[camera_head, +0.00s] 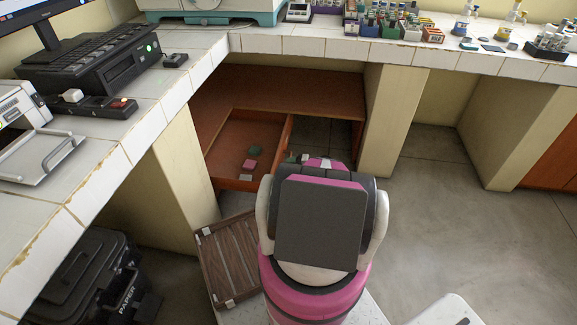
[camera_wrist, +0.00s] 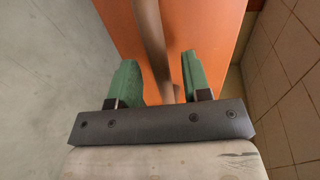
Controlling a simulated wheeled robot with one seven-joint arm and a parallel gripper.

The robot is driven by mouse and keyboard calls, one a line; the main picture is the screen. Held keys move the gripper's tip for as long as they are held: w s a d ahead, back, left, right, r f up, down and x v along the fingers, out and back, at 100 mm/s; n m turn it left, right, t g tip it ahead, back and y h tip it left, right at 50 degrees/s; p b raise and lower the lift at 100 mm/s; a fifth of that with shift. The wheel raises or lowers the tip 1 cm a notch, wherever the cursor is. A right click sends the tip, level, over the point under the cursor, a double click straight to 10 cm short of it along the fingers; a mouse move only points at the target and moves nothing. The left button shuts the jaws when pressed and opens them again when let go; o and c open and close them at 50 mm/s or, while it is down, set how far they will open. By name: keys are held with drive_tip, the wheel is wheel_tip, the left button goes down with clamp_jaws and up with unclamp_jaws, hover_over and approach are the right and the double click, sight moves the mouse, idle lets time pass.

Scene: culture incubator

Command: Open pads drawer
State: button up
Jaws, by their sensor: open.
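The pads drawer (camera_head: 230,137) is under the desk in the head view and stands open enough to show its orange-brown inside. A green pad (camera_head: 254,151), a pink pad (camera_head: 249,165) and a white pad (camera_head: 246,177) lie in it. In the wrist view the orange drawer front (camera_wrist: 215,30) fills the middle, with a long grey-brown bar handle (camera_wrist: 150,35) across it. My gripper (camera_wrist: 160,72) is open, with its green fingers on either side of the handle. I cannot tell whether they touch it. My arm hides most of the gripper in the head view.
A black paper bin (camera_head: 85,275) is at the lower left. Tiled counters (camera_head: 330,47) with cream supports (camera_head: 390,120) frame the space.

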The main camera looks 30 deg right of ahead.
drive_tip(key=v, duration=0.8)
drive_tip(key=shift+s+d, duration=0.25)
drive_tip(key=shift+d, duration=0.05)
